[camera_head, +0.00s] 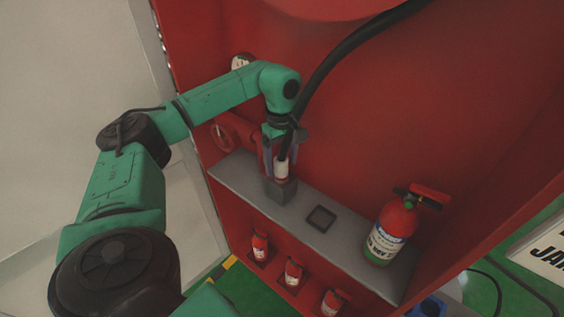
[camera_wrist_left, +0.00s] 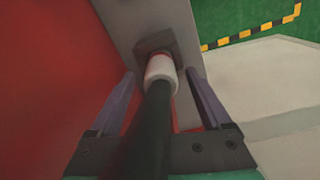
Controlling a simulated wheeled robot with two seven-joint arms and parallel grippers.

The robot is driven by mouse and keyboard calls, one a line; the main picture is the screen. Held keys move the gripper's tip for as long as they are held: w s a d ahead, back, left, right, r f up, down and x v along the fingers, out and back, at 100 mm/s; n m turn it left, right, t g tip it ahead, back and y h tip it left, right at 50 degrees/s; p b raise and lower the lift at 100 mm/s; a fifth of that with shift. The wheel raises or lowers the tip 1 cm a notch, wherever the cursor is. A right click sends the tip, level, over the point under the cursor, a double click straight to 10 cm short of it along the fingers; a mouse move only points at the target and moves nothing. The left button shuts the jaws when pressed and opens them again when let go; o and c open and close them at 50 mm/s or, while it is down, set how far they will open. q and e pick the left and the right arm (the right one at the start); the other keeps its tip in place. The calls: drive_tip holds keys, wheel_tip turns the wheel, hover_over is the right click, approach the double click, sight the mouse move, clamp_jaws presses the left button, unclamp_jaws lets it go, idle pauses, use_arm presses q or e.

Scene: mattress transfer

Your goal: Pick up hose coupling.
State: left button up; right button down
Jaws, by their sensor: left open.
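The hose coupling (camera_head: 281,170) is a white and red cylinder at the lower end of a thick black hose (camera_head: 335,62). It stands upright in a grey block-shaped holder (camera_head: 280,192) on the grey shelf. My left gripper (camera_head: 276,157) is open, with its fingers on either side of the coupling. In the left wrist view the coupling (camera_wrist_left: 161,72) lies between the open fingers, with gaps on both sides, and the hose (camera_wrist_left: 152,125) runs back between them. The lower end of the coupling is hidden in the holder. My right gripper is not in view.
The grey shelf (camera_head: 340,250) runs across the red cabinet (camera_head: 400,120). A fire extinguisher (camera_head: 390,232) stands at its right end, and a dark square socket (camera_head: 321,218) is between. Several small extinguishers (camera_head: 293,271) stand below. A red valve wheel (camera_head: 222,137) is left of the gripper.

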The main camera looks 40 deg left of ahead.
use_arm(q)
drive_tip(key=shift+c, duration=1.2)
drive_tip(key=shift+s+d+r, duration=0.1)
drive_tip(key=shift+s+r, duration=0.05)
drive_tip(key=c, duration=1)
clamp_jaws()
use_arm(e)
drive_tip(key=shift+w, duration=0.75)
